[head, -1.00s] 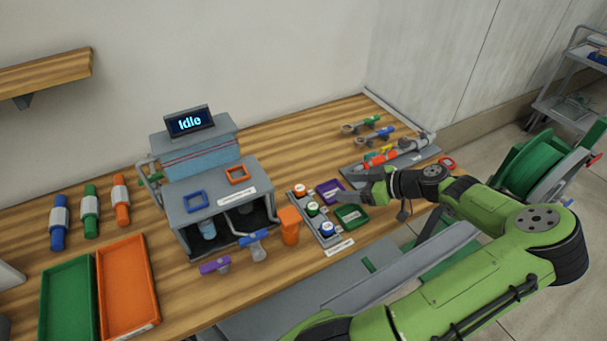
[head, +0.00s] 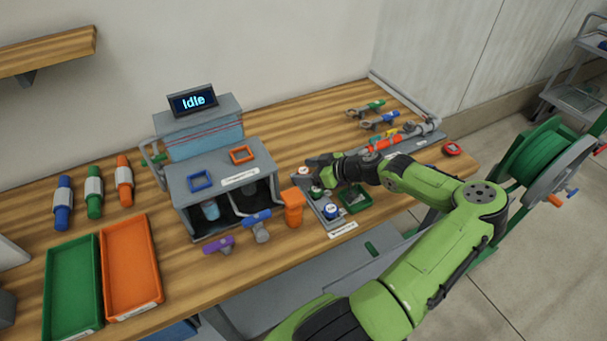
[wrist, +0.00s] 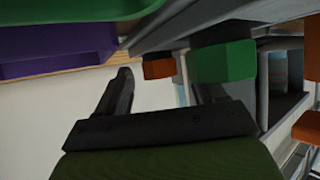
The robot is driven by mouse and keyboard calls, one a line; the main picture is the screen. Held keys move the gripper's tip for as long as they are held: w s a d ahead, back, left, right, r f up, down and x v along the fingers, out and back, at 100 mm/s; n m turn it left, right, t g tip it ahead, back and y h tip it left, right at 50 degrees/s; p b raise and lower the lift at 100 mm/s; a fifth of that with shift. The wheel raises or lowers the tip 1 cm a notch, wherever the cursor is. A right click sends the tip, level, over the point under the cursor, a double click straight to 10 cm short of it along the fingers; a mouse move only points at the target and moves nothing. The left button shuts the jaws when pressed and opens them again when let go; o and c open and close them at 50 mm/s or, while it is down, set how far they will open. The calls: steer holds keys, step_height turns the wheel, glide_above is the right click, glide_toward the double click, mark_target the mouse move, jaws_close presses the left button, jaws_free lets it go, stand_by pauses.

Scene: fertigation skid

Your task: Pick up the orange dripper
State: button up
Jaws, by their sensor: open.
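The orange dripper (head: 305,171), a round orange piece with a pale top, stands at the back of a small grey rack (head: 318,205). In the wrist view the dripper (wrist: 158,68) shows between the finger ends, apparently beyond them. My gripper (head: 318,172) is open and empty, low over the back of the rack close to the dripper; contact cannot be told. In the wrist view the gripper (wrist: 163,78) has a green dripper (wrist: 223,62) by its right finger, hiding part of it. The blue dripper (head: 331,211) is at the rack's front.
A green open box (head: 357,207) stands right of the rack, and a purple one (wrist: 50,57) shows in the wrist view. The grey machine (head: 225,185) reads "Idle". Green (head: 71,328) and orange trays (head: 130,309) lie left.

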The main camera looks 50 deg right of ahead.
steer(key=shift+s, duration=0.1)
steer(key=shift+c, duration=0.6)
steer(key=c, duration=1)
steer(key=shift+r, duration=0.1)
